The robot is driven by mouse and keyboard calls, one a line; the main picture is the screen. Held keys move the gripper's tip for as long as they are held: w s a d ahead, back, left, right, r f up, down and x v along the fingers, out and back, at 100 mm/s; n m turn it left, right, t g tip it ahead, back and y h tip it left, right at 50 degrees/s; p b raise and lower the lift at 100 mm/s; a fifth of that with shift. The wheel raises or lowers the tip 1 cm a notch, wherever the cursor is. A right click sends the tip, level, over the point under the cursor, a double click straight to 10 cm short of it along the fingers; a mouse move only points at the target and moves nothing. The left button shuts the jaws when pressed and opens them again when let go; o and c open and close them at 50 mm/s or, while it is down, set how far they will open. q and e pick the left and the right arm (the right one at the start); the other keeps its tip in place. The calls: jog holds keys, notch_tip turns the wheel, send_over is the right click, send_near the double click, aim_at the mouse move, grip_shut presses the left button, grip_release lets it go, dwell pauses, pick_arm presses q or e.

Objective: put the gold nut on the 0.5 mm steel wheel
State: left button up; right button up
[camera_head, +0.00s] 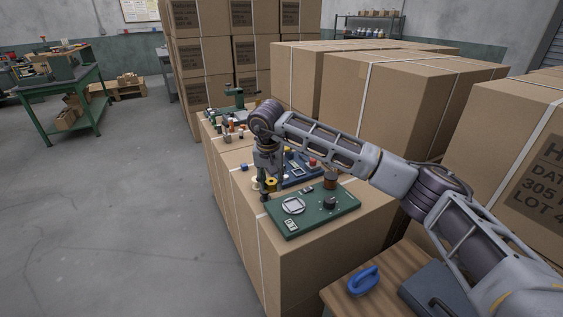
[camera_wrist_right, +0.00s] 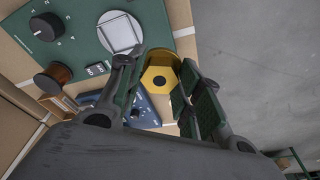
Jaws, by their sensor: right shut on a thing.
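My right gripper (camera_head: 264,194) points down beside the left edge of the green board, near its square silver plate. In the right wrist view its fingers (camera_wrist_right: 164,82) are closed around a yellow-gold hexagonal nut (camera_wrist_right: 161,88) with a dark centre. A rounder gold surface (camera_wrist_right: 160,60) shows just behind the nut; I cannot tell its full shape. In the head view a gold piece (camera_head: 271,184) shows beside the gripper. I cannot pick out the 0.5 mm steel wheel, as no size marking is readable. My left gripper is out of view.
The green board (camera_head: 318,222) carries a silver plate (camera_head: 293,205), a dark knob (camera_head: 330,203) and a copper spool (camera_head: 331,181). Small parts crowd the far end of the cartons. A blue handled object (camera_head: 363,281) sits on the wooden surface in front.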

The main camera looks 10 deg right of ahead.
jog(key=s+a+f+n, duration=0.1)
jog(key=s+f, duration=0.2)
jog(key=s, duration=0.1)
jog(key=s+a+f+n, duration=0.1)
jog(key=s+f, duration=0.2)
jog(key=s, duration=0.1)
jog(key=s+a+f+n, duration=0.1)
jog(key=s+f, duration=0.2)
jog(key=s, duration=0.1)
jog(key=shift+s+a+f+n+y, duration=0.1)
jog(key=shift+a+f+n+y, duration=0.05)
jog(key=shift+n+y, duration=0.15)
